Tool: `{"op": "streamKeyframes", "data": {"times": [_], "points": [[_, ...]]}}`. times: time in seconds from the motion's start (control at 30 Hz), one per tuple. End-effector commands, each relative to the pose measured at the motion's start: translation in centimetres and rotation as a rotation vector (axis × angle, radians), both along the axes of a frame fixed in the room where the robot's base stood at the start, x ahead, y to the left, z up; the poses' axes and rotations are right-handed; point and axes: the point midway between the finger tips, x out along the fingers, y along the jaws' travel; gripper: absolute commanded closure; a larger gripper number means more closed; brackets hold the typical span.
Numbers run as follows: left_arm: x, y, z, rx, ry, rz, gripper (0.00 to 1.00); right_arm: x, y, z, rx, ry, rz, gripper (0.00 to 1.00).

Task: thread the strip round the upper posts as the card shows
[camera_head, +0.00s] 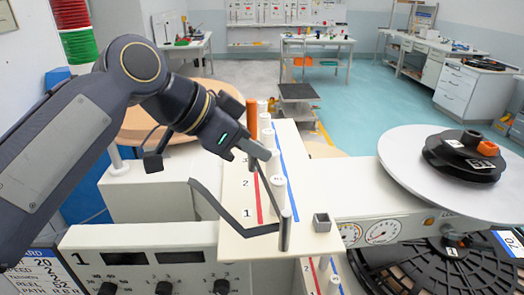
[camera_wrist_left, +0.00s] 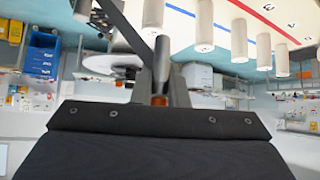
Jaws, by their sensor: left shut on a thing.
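My left gripper (camera_head: 262,152) is shut on the dark grey strip (camera_head: 222,207), above the far half of the pale upper board (camera_head: 238,190). From the gripper the strip runs toward the near end of the board, bends at the nearest upper post (camera_head: 287,207), then runs left to a free-looking end. Its exact side at that post is hard to tell. Several white posts stand in a row along the board, with one orange post (camera_head: 251,118) at the far end. The left wrist view shows the strip (camera_wrist_left: 124,24) leading to the gripper (camera_wrist_left: 161,75) and white posts (camera_wrist_left: 240,40). My right gripper is not seen.
The board bears a red line, a blue line and numerals. A small grey block (camera_head: 321,222) sits at its near right corner. A round white table with a black reel (camera_head: 462,165) stands right. A card (camera_head: 35,262) is cut off at lower left. Gauges (camera_head: 381,232) face front.

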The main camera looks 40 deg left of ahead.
Motion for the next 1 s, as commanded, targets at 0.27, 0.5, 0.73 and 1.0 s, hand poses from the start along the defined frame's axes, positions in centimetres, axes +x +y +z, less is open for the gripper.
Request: {"op": "streamKeyframes", "data": {"times": [0.27, 0.5, 0.73, 1.0], "points": [[2.7, 2.2, 0.1, -0.001, 0.001, 0.001, 1.0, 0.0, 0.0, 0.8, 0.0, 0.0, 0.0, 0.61], [5.1, 0.8, 0.1, 0.0, 0.001, -0.001, 1.0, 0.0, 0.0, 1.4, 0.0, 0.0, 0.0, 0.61], [7.5, -0.7, 0.1, 0.0, 0.002, -0.001, 1.0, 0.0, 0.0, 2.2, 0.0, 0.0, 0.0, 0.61], [10.3, -2.4, 0.2, 0.001, 0.001, -0.001, 1.0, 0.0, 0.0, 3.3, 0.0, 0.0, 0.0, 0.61]]}}
